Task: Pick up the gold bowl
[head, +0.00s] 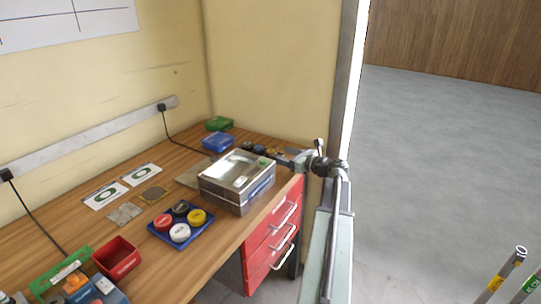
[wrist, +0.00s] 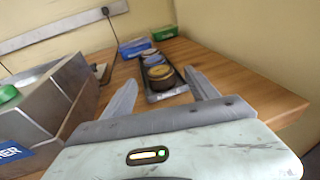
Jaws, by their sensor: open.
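A small round gold-topped bowl (wrist: 160,73) with a dark side shows in the wrist view, nearest to me in a row of small round pieces on a narrow dark tray (wrist: 168,94). I take it as the gold bowl. My gripper (wrist: 161,80) is open and empty. Its two fingers point toward the tray, one on each side of the bowl in the picture, with the bowl apart from and beyond them. In the head view my gripper (head: 284,160) reaches over the bench's far right end, and the row is small and partly hidden there.
A metal box (head: 237,182) stands just left of my gripper, close to it in the wrist view too. A blue bin (head: 218,142) and a green bin (head: 219,124) stand behind. A blue tray (head: 181,232) with several coloured lids lies nearer on the bench.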

